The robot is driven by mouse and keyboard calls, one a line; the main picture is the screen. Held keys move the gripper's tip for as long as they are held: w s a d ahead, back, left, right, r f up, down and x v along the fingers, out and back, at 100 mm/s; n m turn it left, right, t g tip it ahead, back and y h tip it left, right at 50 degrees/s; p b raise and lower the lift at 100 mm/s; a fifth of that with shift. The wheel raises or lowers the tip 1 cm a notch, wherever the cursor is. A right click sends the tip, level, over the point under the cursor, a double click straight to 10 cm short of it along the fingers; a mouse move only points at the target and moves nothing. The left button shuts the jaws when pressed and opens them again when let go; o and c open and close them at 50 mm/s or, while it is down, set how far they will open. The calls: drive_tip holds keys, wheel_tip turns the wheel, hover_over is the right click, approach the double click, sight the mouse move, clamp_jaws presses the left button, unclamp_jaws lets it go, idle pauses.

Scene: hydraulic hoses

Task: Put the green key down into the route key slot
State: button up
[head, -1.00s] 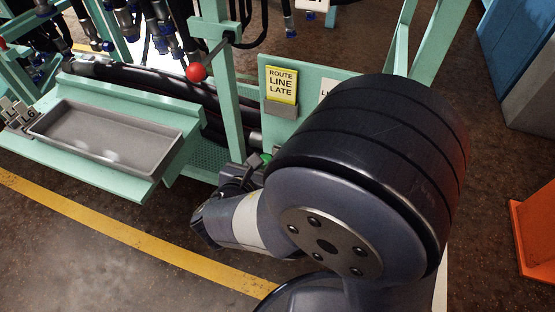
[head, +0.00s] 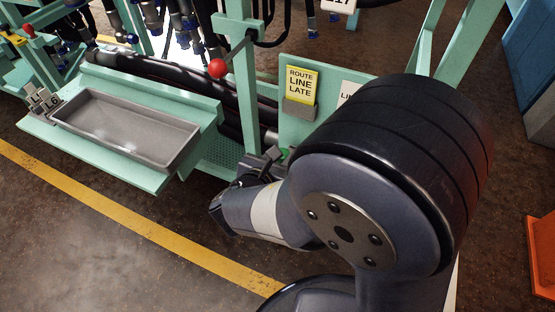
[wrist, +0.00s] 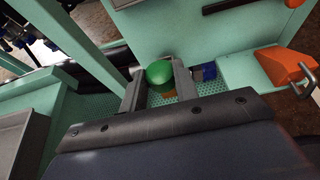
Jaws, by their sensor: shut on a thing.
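The green key (wrist: 160,72) shows its rounded green top between the two fingers of my gripper (wrist: 158,88) in the wrist view. My gripper is shut on it, above a perforated green shelf. In the head view, the gripper (head: 266,165) is low in front of the rack, with a bit of the green key (head: 284,153) showing beside my wrist. A small brown-orange patch shows just below the key in the wrist view; I cannot tell what it is. I cannot make out the route key slot; my gripper and arm hide part of the shelf.
A yellow "ROUTE LINE LATE" card (head: 302,84) is on the panel behind. A grey tray (head: 125,128) is to the left, and a green post with a red ball (head: 217,68) rises nearby. The wrist view shows a blue block (wrist: 205,72) and an orange part (wrist: 283,66) at right.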

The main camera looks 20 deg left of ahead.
drive_tip(key=shift+w+d+f+b, duration=0.1)
drive_tip(key=shift+w+d+b, duration=0.1)
drive_tip(key=shift+w, duration=1.8)
drive_tip(key=shift+w+d+f+b, duration=0.1)
drive_tip(key=shift+w+d+b, duration=0.05)
drive_tip(key=shift+w, duration=1.85)
drive_tip(key=shift+w+f+b, duration=0.1)
drive_tip(key=shift+f+b, duration=1.15)
drive_tip(key=shift+f, duration=0.1)
drive_tip(key=shift+f, duration=0.1)
drive_tip(key=o, duration=1)
drive_tip(key=p+v, duration=0.3)
drive_tip(key=v, duration=0.7)
drive_tip(key=shift+s+p, duration=0.3)
drive_tip(key=shift+s, duration=0.1)
